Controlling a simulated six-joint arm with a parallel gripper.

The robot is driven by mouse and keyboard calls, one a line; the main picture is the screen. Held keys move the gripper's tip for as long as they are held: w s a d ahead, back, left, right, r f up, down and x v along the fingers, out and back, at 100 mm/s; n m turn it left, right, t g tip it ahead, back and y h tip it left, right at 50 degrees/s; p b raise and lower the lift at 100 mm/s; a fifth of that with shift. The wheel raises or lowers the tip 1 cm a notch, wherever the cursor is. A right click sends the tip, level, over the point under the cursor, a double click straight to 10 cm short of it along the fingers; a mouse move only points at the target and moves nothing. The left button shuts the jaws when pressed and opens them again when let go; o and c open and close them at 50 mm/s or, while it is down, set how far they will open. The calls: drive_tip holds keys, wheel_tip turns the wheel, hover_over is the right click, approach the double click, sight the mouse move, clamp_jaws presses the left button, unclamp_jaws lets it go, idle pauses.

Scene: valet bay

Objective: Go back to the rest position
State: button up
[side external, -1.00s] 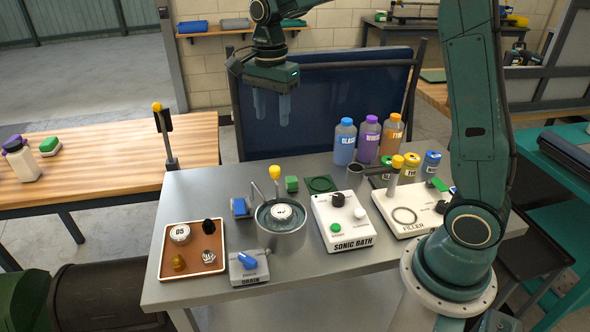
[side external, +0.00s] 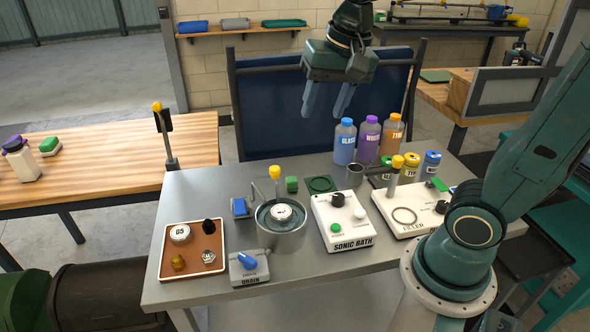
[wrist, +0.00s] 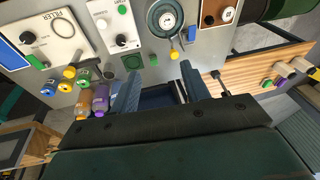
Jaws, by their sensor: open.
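My gripper (side external: 327,100) is open and empty, high above the back of the steel table (side external: 215,190). Its two blue fingers point down and stand apart in the side view. In the wrist view my gripper (wrist: 158,85) also shows both fingers apart with nothing between them. The blue Glass bottle (side external: 344,146), the purple bottle (side external: 369,143) and the orange bottle (side external: 392,138) stand on the table below and to the right of it.
On the table are a steel basin (side external: 281,238) with a round piece in it, a sonic bath (side external: 342,236), a filler (side external: 397,222), a drain box (side external: 249,268) and a brown tray (side external: 190,273). A dark blue panel (side external: 270,110) stands behind. The air around my gripper is clear.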

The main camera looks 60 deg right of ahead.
drive_tip(key=s+a+f+n+t, duration=0.1)
drive_tip(key=s+f+n+t, duration=0.1)
drive_tip(key=s+n, duration=0.6)
drive_tip(key=shift+s+a+f, duration=0.15)
drive_tip(key=shift+s+f, duration=0.05)
drive_tip(key=shift+s, duration=1.15)
